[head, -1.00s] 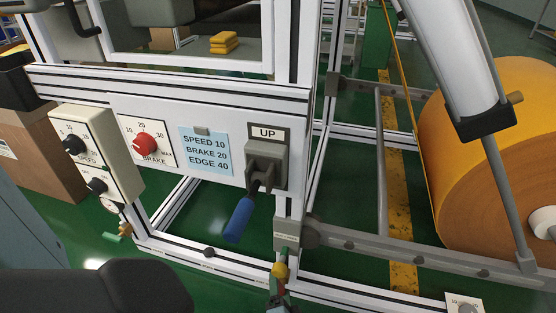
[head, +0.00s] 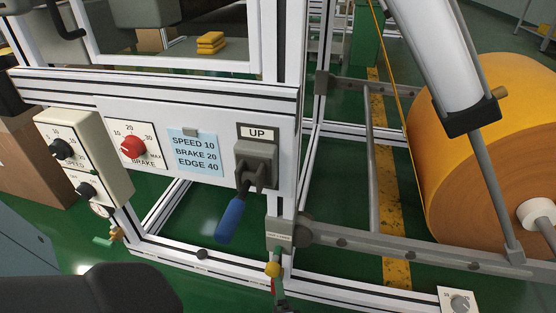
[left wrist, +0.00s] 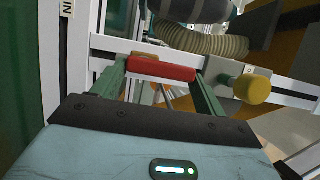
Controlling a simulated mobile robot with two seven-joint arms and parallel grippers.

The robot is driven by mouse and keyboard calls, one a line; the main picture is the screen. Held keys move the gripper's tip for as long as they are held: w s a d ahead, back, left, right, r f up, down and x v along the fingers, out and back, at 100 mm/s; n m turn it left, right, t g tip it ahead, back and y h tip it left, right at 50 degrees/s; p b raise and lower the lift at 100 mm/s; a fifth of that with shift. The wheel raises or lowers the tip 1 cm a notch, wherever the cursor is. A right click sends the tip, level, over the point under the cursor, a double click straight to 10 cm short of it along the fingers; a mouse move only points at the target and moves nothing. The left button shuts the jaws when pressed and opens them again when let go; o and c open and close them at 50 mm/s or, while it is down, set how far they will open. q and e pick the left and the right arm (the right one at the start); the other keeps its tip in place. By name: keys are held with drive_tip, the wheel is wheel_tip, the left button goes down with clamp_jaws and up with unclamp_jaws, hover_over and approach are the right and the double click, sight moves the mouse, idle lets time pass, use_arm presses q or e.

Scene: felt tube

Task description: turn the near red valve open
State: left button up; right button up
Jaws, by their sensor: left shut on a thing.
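The red valve handle (left wrist: 161,68) is a short red bar that lies across the left wrist view. My left gripper (left wrist: 160,75) has a green finger at each end of the bar and is shut on it. My right gripper is not in view.
A panel above holds a red brake knob (head: 132,146) and a blue-gripped lever (head: 231,219) under an UP sign. A green-handled fitting (head: 103,241) is at the left. A large orange roll (head: 480,150) stands at the right. A ribbed hose (left wrist: 210,42) passes close behind the handle.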

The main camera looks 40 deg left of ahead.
use_arm(q)
drive_tip(key=o, duration=1)
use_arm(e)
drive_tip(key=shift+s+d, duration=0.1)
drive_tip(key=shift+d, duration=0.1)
